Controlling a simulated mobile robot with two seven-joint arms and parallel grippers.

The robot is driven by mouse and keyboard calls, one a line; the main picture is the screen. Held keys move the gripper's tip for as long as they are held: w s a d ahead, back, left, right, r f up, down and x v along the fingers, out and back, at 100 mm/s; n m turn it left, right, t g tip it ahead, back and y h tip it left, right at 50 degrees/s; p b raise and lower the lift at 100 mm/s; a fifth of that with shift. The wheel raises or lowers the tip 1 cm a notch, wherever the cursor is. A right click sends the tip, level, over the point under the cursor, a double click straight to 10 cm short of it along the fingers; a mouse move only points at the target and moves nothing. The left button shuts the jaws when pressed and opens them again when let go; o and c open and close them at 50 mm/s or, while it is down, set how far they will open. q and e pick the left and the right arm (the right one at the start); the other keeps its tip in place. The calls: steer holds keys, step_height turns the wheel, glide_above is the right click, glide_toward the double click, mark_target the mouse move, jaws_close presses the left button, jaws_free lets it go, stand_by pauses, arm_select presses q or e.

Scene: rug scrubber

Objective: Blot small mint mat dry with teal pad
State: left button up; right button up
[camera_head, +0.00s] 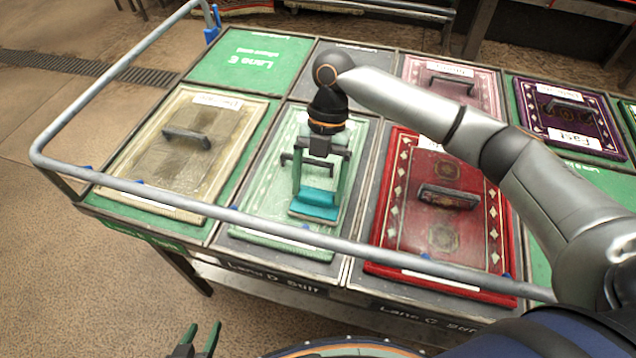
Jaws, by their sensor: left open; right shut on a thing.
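The small mint mat (265,212) lies in the lane marked Lane D, in the front middle of the table. It has a pale patterned border and a dark handle, partly hidden behind my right gripper. My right gripper (319,185) points down over the mat and is shut on the teal pad (315,208). The pad is over the front right part of the mat; I cannot tell whether it touches. My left gripper (197,340) is open and empty at the bottom edge of the view, in front of the table.
A beige mat (165,150) lies left and a red mat (440,240) right of the mint mat, both with handles. Pink (480,87) and purple (568,115) mats lie behind. The Lane E panel (250,58) is bare. A metal rail (130,185) runs along the front and left.

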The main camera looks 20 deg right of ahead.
steer(key=shift+f, duration=0.15)
step_height(320, 180, up, 5)
steer(key=p, duration=0.5)
steer(key=shift+f, duration=0.15)
